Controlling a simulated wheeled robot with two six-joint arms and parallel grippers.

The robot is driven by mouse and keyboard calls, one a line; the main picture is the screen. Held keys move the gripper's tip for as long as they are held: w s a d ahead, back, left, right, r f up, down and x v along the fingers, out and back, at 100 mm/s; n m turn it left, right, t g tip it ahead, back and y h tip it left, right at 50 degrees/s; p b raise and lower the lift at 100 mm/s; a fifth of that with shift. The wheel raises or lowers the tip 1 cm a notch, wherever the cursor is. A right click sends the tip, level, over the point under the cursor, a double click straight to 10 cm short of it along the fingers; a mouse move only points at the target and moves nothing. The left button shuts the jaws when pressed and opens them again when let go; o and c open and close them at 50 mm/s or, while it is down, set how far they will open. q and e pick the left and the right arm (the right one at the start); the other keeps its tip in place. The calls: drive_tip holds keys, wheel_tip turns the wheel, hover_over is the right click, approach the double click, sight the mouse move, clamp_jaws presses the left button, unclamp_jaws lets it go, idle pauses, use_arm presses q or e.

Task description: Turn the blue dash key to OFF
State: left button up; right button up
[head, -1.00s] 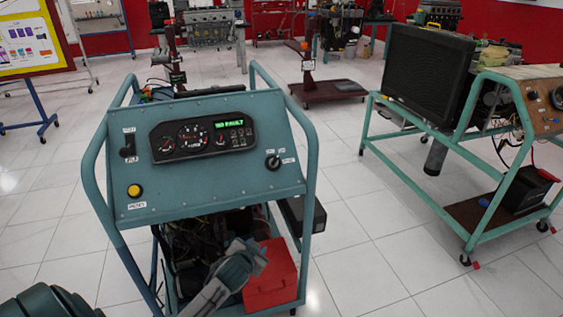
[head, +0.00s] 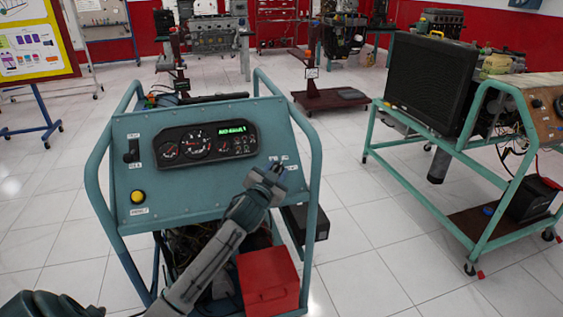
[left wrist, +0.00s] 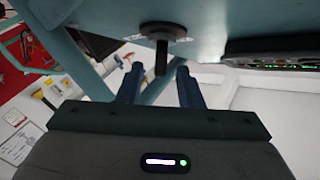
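The dash key shows in the left wrist view as a dark stem (left wrist: 161,55) sticking out of a round base on the teal panel. Its colour looks near black there. My left gripper (head: 272,171) is at the right side of the sloping dash panel (head: 185,198), over the key's place, and hides most of the key in the head view. In the left wrist view the two bluish fingers (left wrist: 158,82) stand apart, with the key's end between or just ahead of their tips. I cannot tell any contact. The key's setting is not readable. My right gripper is not in view.
The panel carries a gauge cluster (head: 205,143) with a lit green display, a toggle switch (head: 132,152) and a yellow button (head: 138,196). Teal tube rails (head: 313,150) edge the stand. A red box (head: 268,280) sits below. Another engine stand (head: 480,235) is at right.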

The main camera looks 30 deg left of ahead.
sight(281, 163)
use_arm(q)
drive_tip(key=shift+x, duration=2.25)
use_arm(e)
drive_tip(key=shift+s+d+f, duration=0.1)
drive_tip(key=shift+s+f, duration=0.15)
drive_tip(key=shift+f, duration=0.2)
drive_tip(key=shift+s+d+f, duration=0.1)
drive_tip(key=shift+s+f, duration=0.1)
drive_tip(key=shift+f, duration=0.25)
use_arm(q)
drive_tip(key=shift+c, duration=0.2)
clamp_jaws()
